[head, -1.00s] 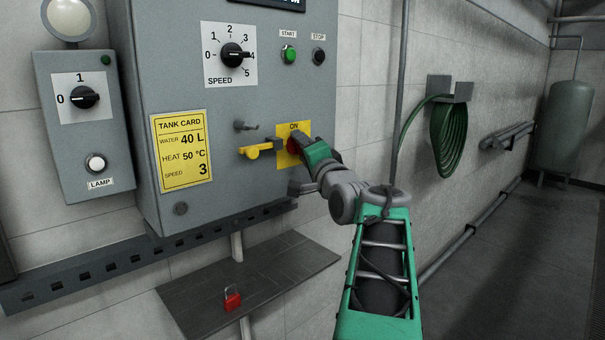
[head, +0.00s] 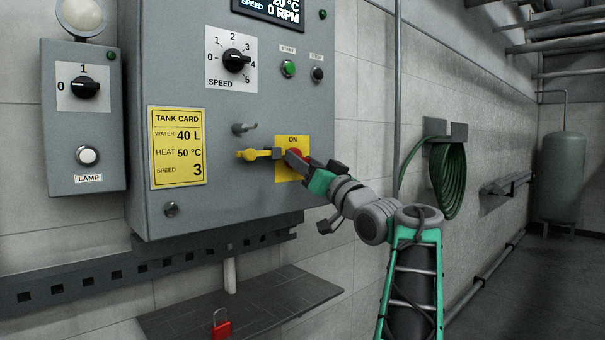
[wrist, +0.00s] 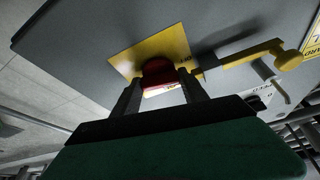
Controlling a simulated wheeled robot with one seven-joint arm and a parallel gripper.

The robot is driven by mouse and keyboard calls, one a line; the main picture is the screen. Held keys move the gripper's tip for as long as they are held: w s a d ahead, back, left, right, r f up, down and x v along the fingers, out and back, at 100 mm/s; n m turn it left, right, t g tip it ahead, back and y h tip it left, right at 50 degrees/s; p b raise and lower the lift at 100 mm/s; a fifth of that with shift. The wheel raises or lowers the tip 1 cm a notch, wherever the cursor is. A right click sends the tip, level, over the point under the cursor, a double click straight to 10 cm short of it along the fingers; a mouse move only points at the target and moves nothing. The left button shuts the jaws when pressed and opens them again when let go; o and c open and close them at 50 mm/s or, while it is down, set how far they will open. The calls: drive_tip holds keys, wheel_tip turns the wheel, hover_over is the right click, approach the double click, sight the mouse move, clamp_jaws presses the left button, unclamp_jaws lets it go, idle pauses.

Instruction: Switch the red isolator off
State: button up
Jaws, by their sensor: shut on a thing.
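The red isolator (head: 297,153) sits on a yellow plate (head: 281,171) marked ON, low on the right of the grey control panel. My gripper (head: 292,157) is at it, with its fingers hiding most of the red handle in the head view. In the wrist view the red isolator (wrist: 158,73) lies between the two fingertips of my gripper (wrist: 160,92), which are shut on it. Part of a label under the handle shows between the fingers. A yellow lever (head: 258,154) points left from beside the plate.
A grey peg (head: 243,128) sticks out above the yellow lever. A red padlock (head: 221,328) is on the dark shelf (head: 270,298) below the panel. The START (head: 288,68) and STOP (head: 317,74) buttons are above. A green hose (head: 449,185) hangs on the right wall.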

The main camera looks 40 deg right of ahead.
drive_tip(key=shift+d+n+y+b, duration=0.1)
drive_tip(key=shift+n+y+b, duration=0.2)
drive_tip(key=shift+n+y, duration=1.1)
drive_tip(key=shift+n, duration=0.7)
drive_tip(key=o, duration=1.4)
